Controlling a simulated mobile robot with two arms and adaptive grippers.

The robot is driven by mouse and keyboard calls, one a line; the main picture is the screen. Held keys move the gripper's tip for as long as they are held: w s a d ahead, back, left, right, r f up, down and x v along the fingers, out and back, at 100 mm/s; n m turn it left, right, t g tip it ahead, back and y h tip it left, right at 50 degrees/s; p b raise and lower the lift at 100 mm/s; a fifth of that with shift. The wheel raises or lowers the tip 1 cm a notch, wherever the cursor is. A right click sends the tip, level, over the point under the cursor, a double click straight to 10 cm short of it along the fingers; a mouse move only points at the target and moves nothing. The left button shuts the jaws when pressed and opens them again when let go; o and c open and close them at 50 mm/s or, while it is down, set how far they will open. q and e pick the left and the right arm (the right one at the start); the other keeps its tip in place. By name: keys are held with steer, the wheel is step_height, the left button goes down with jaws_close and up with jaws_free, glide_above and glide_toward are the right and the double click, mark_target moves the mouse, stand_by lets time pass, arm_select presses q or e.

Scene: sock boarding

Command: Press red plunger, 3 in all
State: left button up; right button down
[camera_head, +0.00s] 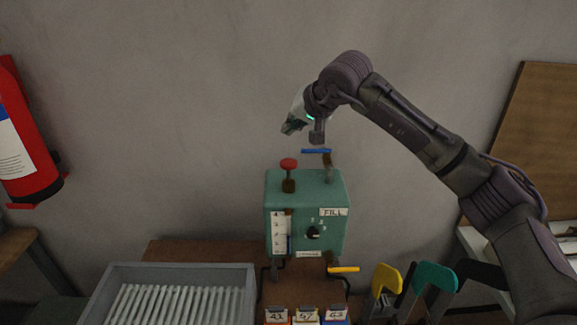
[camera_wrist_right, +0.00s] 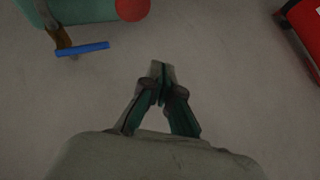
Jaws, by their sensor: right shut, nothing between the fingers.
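The red plunger (camera_head: 288,164) stands upright on the left part of the top of the green fill box (camera_head: 335,249). Its round red cap (camera_wrist_right: 133,8) also shows at the top edge of the right wrist view. My right gripper (camera_head: 288,128) is above the plunger and apart from it, with clear space between. In the right wrist view its fingers (camera_wrist_right: 160,72) meet at the tips, shut and empty. My left gripper is in neither view.
A blue lever (camera_head: 316,151) rises from the box's right side, close under my right wrist. A dial (camera_head: 313,233) and a gauge are on the front, and a yellow lever (camera_head: 343,269) sits below. A grey ribbed tray (camera_head: 104,284) is at left. A red extinguisher (camera_head: 28,140) hangs on the wall.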

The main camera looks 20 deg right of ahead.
mark_target(290, 161)
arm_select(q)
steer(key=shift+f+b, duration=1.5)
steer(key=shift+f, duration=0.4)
arm_select(e)
steer(key=shift+f, duration=2.75)
arm_select(q)
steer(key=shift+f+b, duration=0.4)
steer(key=shift+b, duration=0.05)
arm_select(e)
steer(key=shift+f, duration=0.4)
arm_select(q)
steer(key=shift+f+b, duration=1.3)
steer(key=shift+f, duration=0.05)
arm_select(e)
steer(key=shift+f, duration=1.65)
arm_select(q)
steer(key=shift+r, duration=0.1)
arm_select(e)
steer(key=shift+r, duration=0.15)
arm_select(q)
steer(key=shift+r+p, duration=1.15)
steer(key=shift+p, duration=0.1)
arm_select(e)
steer(key=shift+r, duration=1.95)
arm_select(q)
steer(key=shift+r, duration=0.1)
arm_select(e)
steer(key=shift+r, duration=0.1)
